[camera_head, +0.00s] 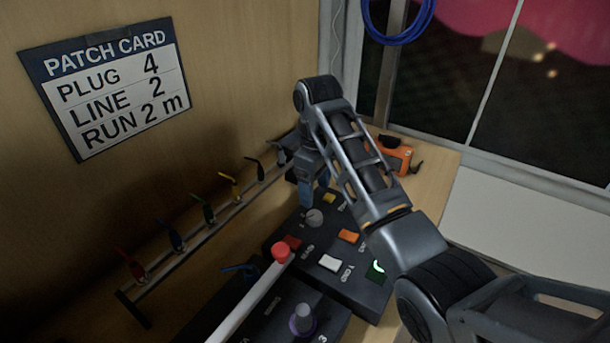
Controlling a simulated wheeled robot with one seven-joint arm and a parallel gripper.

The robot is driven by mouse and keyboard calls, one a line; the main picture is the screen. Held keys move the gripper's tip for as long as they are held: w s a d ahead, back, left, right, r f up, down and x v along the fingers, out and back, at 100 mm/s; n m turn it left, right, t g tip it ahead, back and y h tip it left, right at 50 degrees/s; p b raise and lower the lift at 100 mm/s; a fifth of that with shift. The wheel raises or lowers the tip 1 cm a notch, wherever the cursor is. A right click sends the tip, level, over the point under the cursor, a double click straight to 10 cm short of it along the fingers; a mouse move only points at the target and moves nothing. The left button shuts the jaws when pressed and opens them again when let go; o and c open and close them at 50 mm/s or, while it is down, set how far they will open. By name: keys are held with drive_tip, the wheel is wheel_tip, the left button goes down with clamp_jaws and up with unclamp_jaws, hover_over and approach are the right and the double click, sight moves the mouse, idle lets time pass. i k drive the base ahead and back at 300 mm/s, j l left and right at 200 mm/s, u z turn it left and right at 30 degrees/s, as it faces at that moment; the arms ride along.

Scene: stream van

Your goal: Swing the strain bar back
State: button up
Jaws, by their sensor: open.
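A white bar with a red end cap (281,252), which looks like the strain bar (248,300), runs from the bottom edge up across the dark panel (355,295). Its lower end is out of the frame. My gripper (315,197) points down over the far part of the panel, beyond and slightly right of the red cap. It is open and apart from the bar. Its fingers are partly hidden by my wrist, and I cannot tell how high they are above the panel.
A rack (190,248) with several coloured plugs stands along the wall at left. An orange device (394,155) lies behind my arm. A patch card (110,88) hangs on the wall.

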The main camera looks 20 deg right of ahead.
sight(281, 252)
drive_tip(key=k+l, duration=0.8)
drive_tip(key=l, duration=0.1)
